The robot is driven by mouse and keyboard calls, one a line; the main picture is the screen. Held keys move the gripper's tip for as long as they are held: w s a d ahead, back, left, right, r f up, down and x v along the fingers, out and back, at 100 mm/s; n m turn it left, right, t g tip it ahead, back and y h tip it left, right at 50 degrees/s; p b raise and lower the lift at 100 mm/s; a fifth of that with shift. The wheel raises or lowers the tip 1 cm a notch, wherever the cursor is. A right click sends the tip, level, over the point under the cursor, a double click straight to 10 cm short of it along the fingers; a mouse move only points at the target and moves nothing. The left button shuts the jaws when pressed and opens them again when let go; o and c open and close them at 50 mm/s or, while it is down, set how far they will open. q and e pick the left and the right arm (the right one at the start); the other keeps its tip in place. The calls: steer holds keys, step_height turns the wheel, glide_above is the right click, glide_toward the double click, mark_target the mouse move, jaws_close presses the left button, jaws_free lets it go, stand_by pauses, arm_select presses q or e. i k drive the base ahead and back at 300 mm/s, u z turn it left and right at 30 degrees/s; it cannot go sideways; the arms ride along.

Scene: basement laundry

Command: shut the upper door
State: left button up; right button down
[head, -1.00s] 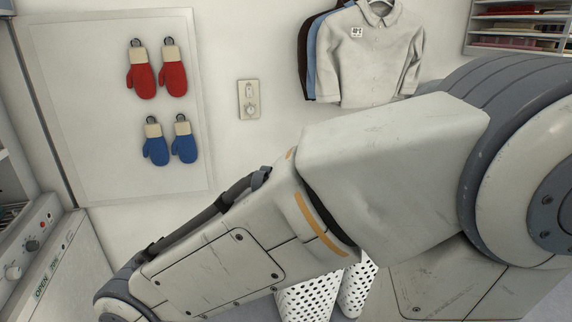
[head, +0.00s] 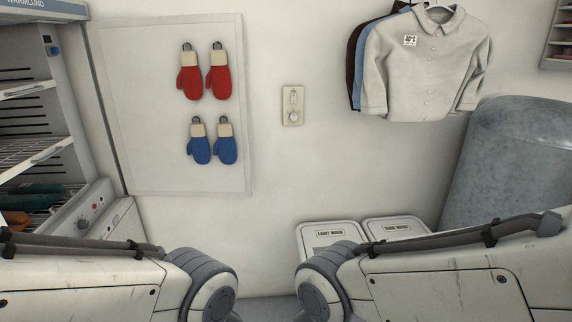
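The upper door (head: 165,140) is a tall white panel in the middle left of the head view. It stands wide open beside the drying cabinet (head: 70,75), and its inner face shows. Red mittens (head: 205,75) and blue mittens (head: 213,145) hang on it in two pairs. The cabinet's open front shows wire shelves at the left edge. My two arms cross the bottom of the view, apart from the door in the picture. Neither gripper is in view.
A control panel with knobs (head: 85,222) is below the cabinet. A wall switch (head: 292,105) is right of the door. Shirts (head: 425,65) hang further right, above two lidded bins (head: 330,235) and a grey tank (head: 510,165).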

mark_target(137, 60)
steer(key=z, duration=0.1)
steer(key=i, duration=0.55)
steer(key=u, duration=0.55)
steer(key=i, duration=0.8)
steer(key=u, duration=0.15)
